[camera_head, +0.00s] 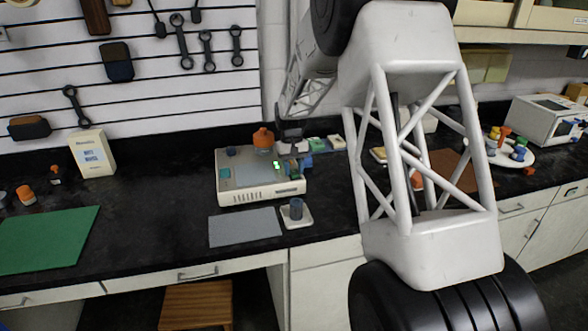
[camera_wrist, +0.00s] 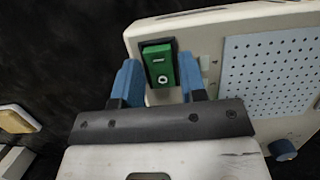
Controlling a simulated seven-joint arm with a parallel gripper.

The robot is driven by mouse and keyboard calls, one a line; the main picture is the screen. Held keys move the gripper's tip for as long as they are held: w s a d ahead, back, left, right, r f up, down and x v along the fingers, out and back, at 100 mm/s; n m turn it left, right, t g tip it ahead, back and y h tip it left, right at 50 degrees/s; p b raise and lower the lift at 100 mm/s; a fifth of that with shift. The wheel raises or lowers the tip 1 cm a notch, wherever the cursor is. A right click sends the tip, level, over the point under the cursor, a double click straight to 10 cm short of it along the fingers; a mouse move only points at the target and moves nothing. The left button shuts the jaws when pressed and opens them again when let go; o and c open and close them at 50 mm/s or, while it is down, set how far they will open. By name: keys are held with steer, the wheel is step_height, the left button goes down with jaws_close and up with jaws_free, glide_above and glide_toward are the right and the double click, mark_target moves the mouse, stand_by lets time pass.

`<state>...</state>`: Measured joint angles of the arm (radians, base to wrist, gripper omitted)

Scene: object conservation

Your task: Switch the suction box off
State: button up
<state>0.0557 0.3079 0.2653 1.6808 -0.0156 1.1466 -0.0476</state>
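The suction box (camera_head: 238,197) is a cream-white box on the black bench, left of centre in the head view. In the wrist view, the box (camera_wrist: 213,70) shows a light-blue perforated panel (camera_wrist: 265,75) and a green rocker switch (camera_wrist: 160,68) in a dark frame. My gripper (camera_wrist: 158,75) has blue fingers standing apart on either side of the switch, with nothing between them but the switch beneath. Whether the fingers touch the switch cannot be told. In the head view my gripper (camera_head: 293,160) is over the box's right end, partly hiding it.
An orange-topped container (camera_head: 263,140) stands at the box's back. A green mat (camera_head: 45,240) and a white carton (camera_head: 92,155) are left. A white plate (camera_head: 490,155) holds several pieces at right.

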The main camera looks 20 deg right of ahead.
mark_target(293, 170)
steer(key=shift+o, duration=1.1)
steer(key=shift+v, duration=3.9)
